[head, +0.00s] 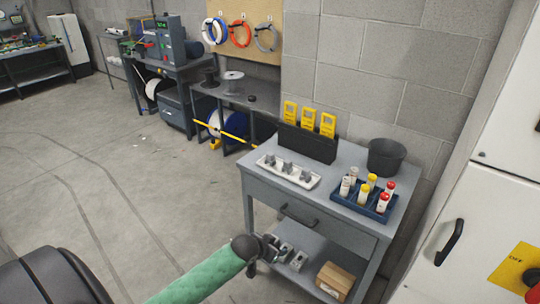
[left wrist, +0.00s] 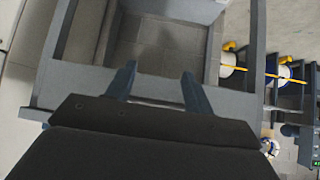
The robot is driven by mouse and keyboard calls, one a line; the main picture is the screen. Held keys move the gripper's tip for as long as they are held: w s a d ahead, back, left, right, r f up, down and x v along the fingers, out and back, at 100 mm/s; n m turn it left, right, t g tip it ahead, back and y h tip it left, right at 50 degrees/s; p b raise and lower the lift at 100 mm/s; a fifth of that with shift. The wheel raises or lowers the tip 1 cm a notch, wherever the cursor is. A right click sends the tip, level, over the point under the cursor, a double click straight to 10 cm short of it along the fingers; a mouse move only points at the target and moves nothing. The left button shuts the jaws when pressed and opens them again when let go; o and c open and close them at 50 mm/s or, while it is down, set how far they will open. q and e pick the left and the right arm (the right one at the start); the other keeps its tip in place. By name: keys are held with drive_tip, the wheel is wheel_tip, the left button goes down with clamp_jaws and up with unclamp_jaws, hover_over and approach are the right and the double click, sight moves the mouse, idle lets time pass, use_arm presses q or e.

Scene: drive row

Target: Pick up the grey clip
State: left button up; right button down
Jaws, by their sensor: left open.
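Three small grey clips, one of them the middle clip (head: 287,168), sit in a row on a white tray (head: 314,183) on top of the grey table (head: 340,168). My left gripper (head: 272,247) is in front of the table, below the tabletop and left of the lower shelf, apart from the clips. In the left wrist view its two fingers (left wrist: 158,88) are spread with nothing between them, and the table frame lies beyond. No clip can be made out in that view. My right gripper is not in view.
A blue rack (head: 372,212) with several capped bottles and a dark bucket (head: 386,157) stand right of the tray. A black holder (head: 307,143) with yellow tags is behind. A cardboard box (head: 336,279) lies on the lower shelf. Floor to the left is clear.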

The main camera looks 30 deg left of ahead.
use_arm(q)
drive_tip(key=w+a+r+t+p, duration=0.2)
drive_tip(key=w+a+r, duration=0.6)
drive_tip(key=w+a, duration=0.15)
drive_tip(key=n+t+p, duration=0.1)
drive_tip(key=t+p, duration=0.1)
drive_tip(key=t, duration=0.1)
approach(268, 156)
drive_tip(key=w, duration=0.3)
drive_tip(key=shift+w+d+f, duration=0.25)
drive_tip(key=shift+w+f, duration=0.5)
drive_tip(key=p+x, duration=0.2)
drive_tip(key=x, duration=0.2)
drive_tip(key=shift+d+p, duration=0.1)
drive_tip(key=shift+p, duration=0.25)
drive_tip(key=shift+w+f, duration=0.3)
drive_tip(key=shift+w, duration=0.15)
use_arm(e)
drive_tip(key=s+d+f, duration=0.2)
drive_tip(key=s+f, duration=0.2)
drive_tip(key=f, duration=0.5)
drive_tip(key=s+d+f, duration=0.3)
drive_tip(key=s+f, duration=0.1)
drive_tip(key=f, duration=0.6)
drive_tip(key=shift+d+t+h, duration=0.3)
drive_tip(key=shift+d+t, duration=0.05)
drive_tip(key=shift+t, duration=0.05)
